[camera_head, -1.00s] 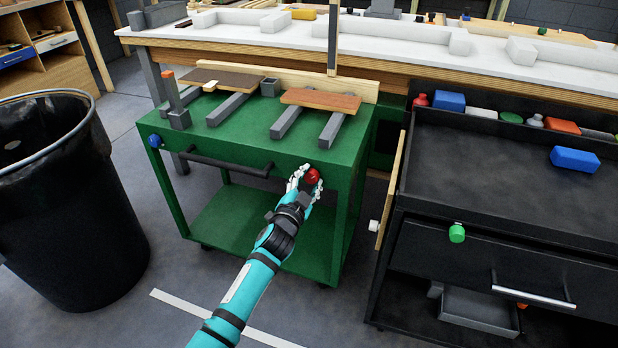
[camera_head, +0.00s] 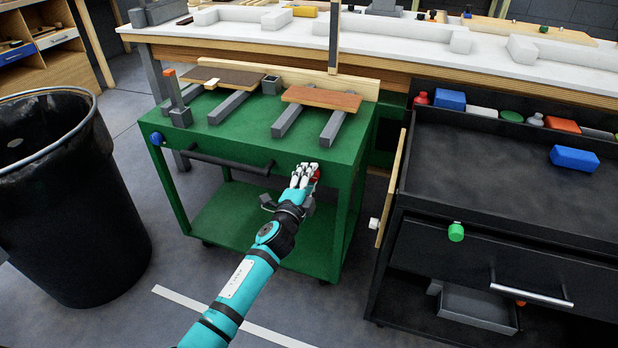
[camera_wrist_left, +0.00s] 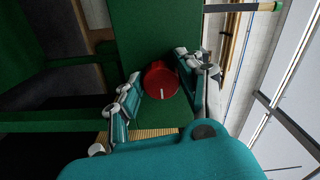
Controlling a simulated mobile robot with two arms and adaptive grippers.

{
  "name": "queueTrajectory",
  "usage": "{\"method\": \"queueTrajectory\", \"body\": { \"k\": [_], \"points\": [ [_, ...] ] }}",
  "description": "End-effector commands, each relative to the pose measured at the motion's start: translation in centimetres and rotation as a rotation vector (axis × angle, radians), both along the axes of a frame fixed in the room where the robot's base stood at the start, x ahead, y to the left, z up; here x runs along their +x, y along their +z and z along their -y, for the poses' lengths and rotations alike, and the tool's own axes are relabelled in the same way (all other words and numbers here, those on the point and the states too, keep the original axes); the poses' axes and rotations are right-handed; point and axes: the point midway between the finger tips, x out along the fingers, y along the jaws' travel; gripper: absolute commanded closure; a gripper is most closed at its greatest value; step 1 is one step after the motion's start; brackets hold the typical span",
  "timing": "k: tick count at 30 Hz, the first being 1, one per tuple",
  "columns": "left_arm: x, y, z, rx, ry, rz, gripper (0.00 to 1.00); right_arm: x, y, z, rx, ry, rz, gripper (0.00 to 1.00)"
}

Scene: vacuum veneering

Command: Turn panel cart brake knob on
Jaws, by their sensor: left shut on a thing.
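The green panel cart (camera_head: 240,135) stands in the middle of the head view. A red brake knob (camera_head: 317,174) sits at the right end of its front face, mostly hidden behind my left gripper (camera_head: 305,177). In the left wrist view the round red knob (camera_wrist_left: 161,80) shows a white mark pointing down in the picture. The two fingers of my left gripper (camera_wrist_left: 158,82) are on either side of the knob, shut on it. My right gripper is not in view.
A black cart (camera_head: 500,180) with a green knob (camera_head: 456,232) stands to the right. A black bin (camera_head: 65,215) stands to the left. A blue knob (camera_head: 156,138) and a dark handle (camera_head: 225,163) are on the green cart's front. Boards (camera_head: 320,98) lie on its top.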

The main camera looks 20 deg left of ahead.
Motion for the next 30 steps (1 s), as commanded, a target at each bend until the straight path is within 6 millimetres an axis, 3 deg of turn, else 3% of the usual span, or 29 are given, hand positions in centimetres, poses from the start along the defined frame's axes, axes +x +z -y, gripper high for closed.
{"method": "queueTrajectory", "body": {
  "k": [17, 18, 21, 23, 30],
  "points": [
    [-0.01, -0.03, 0.11, 0.034, -0.002, 0.001, 0.94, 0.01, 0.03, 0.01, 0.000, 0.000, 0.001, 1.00],
    [-0.01, -0.03, 0.11, 0.034, -0.002, 0.001, 0.60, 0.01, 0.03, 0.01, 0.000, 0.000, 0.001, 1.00],
    [-0.01, -0.03, 0.10, 0.033, -0.002, 0.001, 0.47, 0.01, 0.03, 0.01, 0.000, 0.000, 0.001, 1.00],
    [-0.01, -0.02, 0.08, 0.032, -0.001, 0.000, 0.39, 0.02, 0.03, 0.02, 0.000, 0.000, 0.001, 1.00],
    [-0.03, -0.02, 0.03, 0.031, -0.001, 0.000, 0.39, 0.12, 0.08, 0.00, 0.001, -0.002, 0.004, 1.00]
  ]
}}
